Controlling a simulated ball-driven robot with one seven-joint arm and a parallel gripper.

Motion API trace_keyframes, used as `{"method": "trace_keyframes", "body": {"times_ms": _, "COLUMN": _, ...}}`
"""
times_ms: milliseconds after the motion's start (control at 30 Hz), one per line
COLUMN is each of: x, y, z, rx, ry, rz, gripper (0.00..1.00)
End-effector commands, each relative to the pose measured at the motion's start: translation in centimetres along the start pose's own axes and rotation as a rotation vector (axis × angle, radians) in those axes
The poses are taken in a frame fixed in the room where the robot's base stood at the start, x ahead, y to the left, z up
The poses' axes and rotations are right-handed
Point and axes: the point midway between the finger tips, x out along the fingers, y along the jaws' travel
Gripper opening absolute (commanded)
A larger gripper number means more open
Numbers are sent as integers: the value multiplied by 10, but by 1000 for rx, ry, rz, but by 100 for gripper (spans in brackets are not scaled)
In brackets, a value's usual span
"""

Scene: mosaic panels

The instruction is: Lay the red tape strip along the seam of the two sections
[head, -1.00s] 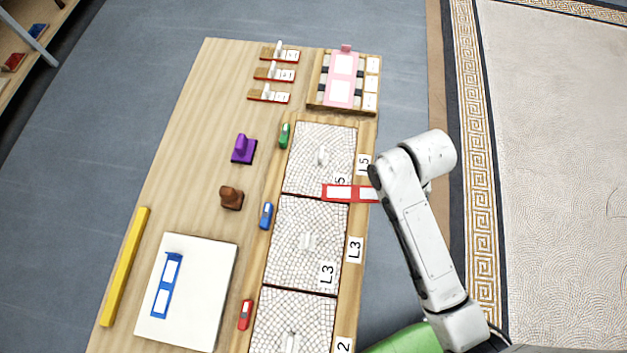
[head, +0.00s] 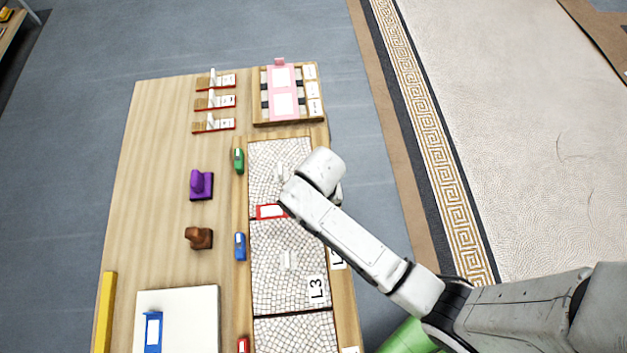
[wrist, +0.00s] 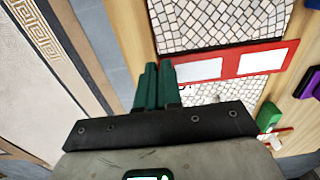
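The red tape strip (head: 271,211) with white windows lies across the seam between the far mosaic section (head: 266,160) and the L3 section (head: 265,260). In the wrist view the strip (wrist: 229,65) runs along the seam at a slight tilt, between the upper section (wrist: 215,18) and the lower one. I cannot tell whether it touches the panels. My gripper (wrist: 157,72) has its green fingers close together at the strip's left end, shut on it. In the head view my arm hides the fingers and the strip's right part.
Green (head: 239,160) and blue (head: 240,246) clips sit on the left frame edge. Purple (head: 200,185) and brown (head: 198,238) stamps stand on the table. A white board with a blue strip (head: 153,330) is at lower left. A rack with a pink piece (head: 283,90) stands at the back.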

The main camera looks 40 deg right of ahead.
Motion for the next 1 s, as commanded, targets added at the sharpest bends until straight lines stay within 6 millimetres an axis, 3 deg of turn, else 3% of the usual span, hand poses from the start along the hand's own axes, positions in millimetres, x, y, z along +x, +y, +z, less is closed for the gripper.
{"method": "trace_keyframes", "body": {"times_ms": 267, "x": 22, "y": -15, "z": -3, "rx": 0, "ry": 0, "rz": 0, "gripper": 0}}
{"method": "trace_keyframes", "body": {"times_ms": 467, "x": 46, "y": -13, "z": -3, "rx": 0, "ry": 0, "rz": 0, "gripper": 0}}
{"method": "trace_keyframes", "body": {"times_ms": 1000, "x": 54, "y": -13, "z": -3, "rx": 1, "ry": 0, "rz": 0, "gripper": 0}}
